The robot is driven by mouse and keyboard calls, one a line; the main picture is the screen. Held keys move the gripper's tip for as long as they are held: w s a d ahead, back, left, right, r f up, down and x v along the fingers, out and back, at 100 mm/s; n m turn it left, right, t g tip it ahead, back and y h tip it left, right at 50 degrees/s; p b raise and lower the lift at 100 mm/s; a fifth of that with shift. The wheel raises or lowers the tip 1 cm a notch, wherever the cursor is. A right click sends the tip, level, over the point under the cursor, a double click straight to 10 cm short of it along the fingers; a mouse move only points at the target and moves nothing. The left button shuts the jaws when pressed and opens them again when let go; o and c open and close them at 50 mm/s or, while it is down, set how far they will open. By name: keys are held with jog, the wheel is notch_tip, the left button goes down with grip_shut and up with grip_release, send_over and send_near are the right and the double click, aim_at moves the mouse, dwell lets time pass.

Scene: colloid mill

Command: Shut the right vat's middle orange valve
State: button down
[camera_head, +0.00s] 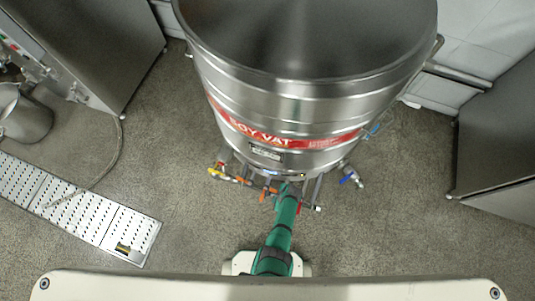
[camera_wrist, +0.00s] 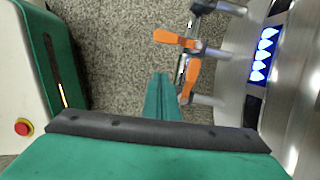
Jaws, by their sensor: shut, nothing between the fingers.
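The steel vat (camera_head: 290,105) with a red "SOY VAT" band stands in the middle of the head view. Low on its front are pipes with an orange valve handle (camera_head: 266,191) beside my green arm. In the wrist view, one orange handle (camera_wrist: 174,38) lies crosswise, pointing left away from the vat wall. A second orange handle (camera_wrist: 189,80) runs up and down the picture, along its pipe's side. My gripper (camera_wrist: 160,82) is shut and empty, its fingertips just left of the second handle; contact cannot be told. In the head view my arm hides the gripper's tips.
A yellow-handled valve (camera_head: 216,172) is left of the orange ones; a blue-handled valve (camera_head: 347,179) is to the right. A hose (camera_head: 107,165) and a metal floor grate (camera_head: 85,207) lie at left. Steel cabinets stand at both sides. The floor at right is clear.

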aim_at(262, 198)
jog(key=a, duration=0.2)
jog(key=w+a+f, duration=0.1)
jog(key=a, duration=0.1)
jog(key=shift+a, duration=0.1)
dwell(0.6)
